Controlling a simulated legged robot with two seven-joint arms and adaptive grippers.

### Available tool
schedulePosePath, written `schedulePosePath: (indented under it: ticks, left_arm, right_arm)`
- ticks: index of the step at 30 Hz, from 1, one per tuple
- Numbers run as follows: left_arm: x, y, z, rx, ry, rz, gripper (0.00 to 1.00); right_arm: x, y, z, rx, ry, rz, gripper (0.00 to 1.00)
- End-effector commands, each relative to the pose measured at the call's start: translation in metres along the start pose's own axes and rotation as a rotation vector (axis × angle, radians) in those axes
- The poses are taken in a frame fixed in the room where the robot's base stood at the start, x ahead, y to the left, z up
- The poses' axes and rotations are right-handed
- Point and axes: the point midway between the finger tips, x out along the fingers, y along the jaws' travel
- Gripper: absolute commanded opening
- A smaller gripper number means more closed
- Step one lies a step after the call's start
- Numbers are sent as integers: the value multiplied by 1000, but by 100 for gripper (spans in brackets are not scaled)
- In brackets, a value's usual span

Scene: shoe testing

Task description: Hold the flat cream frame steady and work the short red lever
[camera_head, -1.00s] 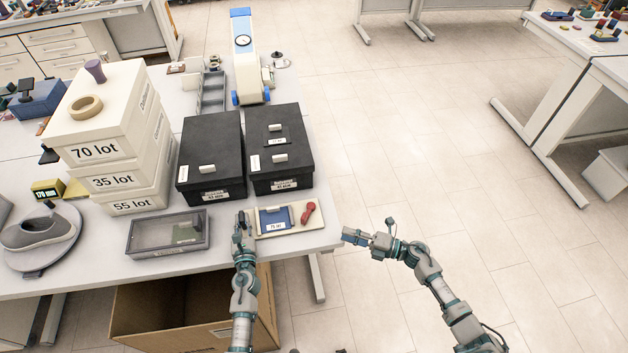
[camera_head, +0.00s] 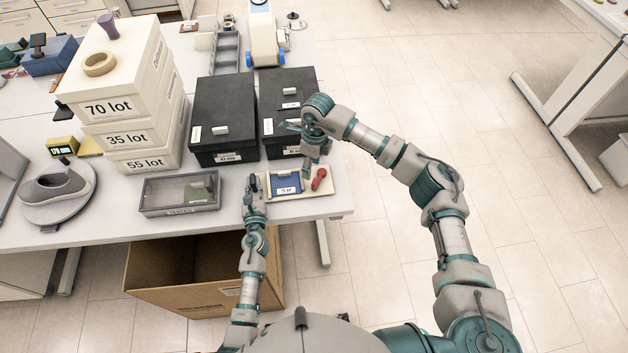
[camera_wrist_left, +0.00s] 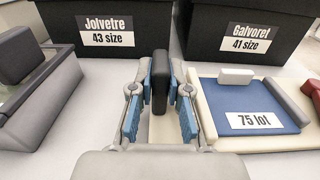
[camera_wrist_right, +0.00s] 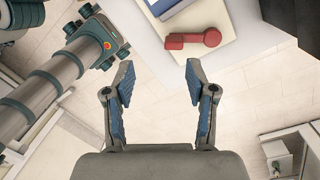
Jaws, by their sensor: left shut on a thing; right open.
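The flat cream frame (camera_head: 300,197) lies at the table's front right, with a blue panel (camera_head: 287,184) labelled "75 lot". The short red lever (camera_head: 319,179) is at its right end; it also shows in the right wrist view (camera_wrist_right: 190,41). My left gripper (camera_head: 254,185) is at the frame's left end. In the left wrist view it is shut on an upright dark block (camera_wrist_left: 160,82) above a cream strip. My right gripper (camera_wrist_right: 160,80) is open and empty, above the frame near the lever; its arm hides part of a black box in the head view.
Two black shoe boxes (camera_head: 224,108) stand just behind the frame. A grey lidded tray (camera_head: 180,194) lies left of my left gripper. Stacked cream boxes (camera_head: 125,110) stand further left. An open cardboard box (camera_head: 190,280) is below the table edge.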

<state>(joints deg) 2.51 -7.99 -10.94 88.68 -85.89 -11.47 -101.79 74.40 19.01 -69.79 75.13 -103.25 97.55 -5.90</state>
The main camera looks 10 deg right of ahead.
Motion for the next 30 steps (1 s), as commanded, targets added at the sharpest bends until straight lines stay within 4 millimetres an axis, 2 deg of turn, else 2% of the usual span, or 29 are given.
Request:
schedulePosePath:
  ticks: [3, 6, 21, 25, 30]
  left_arm:
    - [0, 0, 0, 0, -1, -1, 0]
    - [0, 0, 0, 0, -1, -1, 0]
    - [0, 0, 0, 0, -1, -1, 0]
    - [0, 0, 0, 0, -1, 0, 0]
    - [0, 0, 1, 0, -1, 0, 0]
  right_arm:
    - [-12, -10, -2, -3, 45, -73, 56]
    - [-8, -14, -4, -2, 57, -90, 56]
    - [86, -21, -8, -2, 54, -86, 56]
    - [98, -22, -8, -3, 53, -87, 56]
    - [103, -23, -9, -4, 52, -88, 56]
